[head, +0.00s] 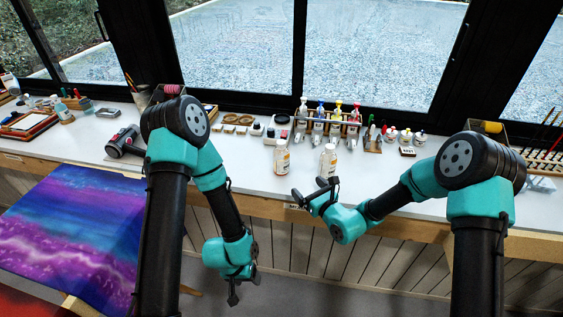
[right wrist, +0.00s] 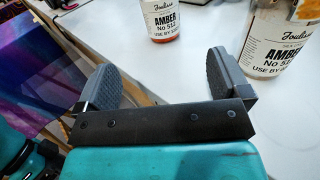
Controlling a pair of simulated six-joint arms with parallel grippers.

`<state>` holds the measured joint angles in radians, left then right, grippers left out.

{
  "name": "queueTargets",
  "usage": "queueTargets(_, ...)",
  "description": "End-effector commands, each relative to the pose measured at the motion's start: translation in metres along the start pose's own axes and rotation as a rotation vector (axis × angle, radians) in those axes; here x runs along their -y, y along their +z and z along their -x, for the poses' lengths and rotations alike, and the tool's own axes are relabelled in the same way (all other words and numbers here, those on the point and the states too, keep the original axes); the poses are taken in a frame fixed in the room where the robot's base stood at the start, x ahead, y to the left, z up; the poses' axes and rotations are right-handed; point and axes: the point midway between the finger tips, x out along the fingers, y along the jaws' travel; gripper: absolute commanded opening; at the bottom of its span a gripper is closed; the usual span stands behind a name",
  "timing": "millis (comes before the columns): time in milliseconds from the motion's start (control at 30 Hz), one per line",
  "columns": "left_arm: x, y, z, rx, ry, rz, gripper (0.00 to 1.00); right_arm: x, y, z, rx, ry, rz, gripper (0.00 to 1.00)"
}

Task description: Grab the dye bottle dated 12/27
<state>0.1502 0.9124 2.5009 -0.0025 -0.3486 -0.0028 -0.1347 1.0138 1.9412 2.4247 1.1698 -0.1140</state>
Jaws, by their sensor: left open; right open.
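Two clear dye bottles with white labels stand upright near the table's front edge, a left one (head: 282,158) and a right one (head: 328,161). In the right wrist view a farther bottle (right wrist: 162,18) and a nearer bottle (right wrist: 272,45) both read "AMBER No 512" and "USE BY". The dates are cut off or unreadable. My right gripper (head: 314,190) is open and empty, at the table's front edge just before the right bottle. Its spread fingers also show in the right wrist view (right wrist: 163,70). My left gripper (head: 233,292) hangs low in front of the table, open and empty.
Behind the bottles stands a rack of pump bottles (head: 328,122) with coloured tops. Small jars (head: 405,135) are right of it. A dark hand tool (head: 122,142) lies left. Painted silk (head: 75,235) stretches at front left.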

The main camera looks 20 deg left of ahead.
Motion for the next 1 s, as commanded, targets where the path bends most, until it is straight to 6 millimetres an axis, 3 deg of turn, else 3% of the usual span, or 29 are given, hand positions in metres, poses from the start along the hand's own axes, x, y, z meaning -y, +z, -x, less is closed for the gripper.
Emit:
queueTargets(633,0.0,0.0,0.0,0.0,0.0,0.0,0.63,-0.001,0.0,-0.103,0.001,0.002,0.002,0.95)
queueTargets(800,0.0,0.0,0.0,0.0,0.0,0.0,0.63,-0.001,-0.001,-0.116,-0.001,0.001,0.0,0.95)
queueTargets(1000,0.0,0.0,0.0,0.0,0.0,0.0,0.63,0.0,0.0,-0.117,-0.001,0.001,0.0,0.95)
